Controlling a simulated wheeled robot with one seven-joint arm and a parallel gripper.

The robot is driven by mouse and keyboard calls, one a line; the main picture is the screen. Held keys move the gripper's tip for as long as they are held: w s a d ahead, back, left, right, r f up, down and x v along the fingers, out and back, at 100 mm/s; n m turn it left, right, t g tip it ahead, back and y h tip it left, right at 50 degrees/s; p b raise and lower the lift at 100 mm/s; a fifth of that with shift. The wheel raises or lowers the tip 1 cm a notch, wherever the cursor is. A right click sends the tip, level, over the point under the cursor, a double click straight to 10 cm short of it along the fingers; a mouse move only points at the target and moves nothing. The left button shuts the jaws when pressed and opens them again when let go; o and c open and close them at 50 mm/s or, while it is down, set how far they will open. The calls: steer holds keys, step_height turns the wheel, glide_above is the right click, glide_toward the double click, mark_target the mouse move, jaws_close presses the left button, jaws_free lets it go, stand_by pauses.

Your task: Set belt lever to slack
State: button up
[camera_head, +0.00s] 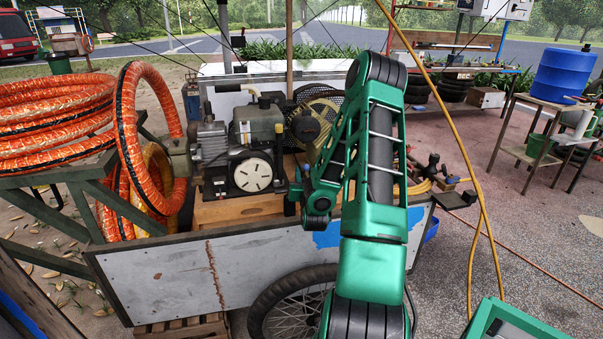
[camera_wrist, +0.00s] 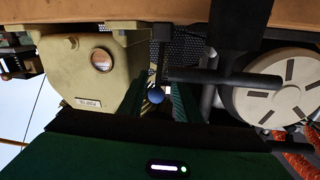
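The belt lever appears to be the thin dark rod with a blue ball knob (camera_wrist: 155,96) in the middle of the wrist view. My gripper (camera_wrist: 157,102) shows there as two green fingers, one on each side of the knob, with a gap between them. The fingers look open, and I cannot tell whether either touches the knob. The compressor (camera_head: 240,150) sits on the cart in the head view. The lever cannot be made out in the head view, where my green arm covers part of the machine.
In the wrist view a beige tank-like housing (camera_wrist: 90,75) is close on the left, and a dark horizontal bar (camera_wrist: 225,76) and a round pale cover (camera_wrist: 275,88) are on the right. The cart (camera_head: 160,283) has orange hose coils (camera_head: 55,118) to its left.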

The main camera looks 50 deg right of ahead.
steer(key=shift+x, duration=1.45)
jaws_close()
steer(key=shift+w+a+r, duration=0.1)
steer(key=shift+w+r, duration=0.05)
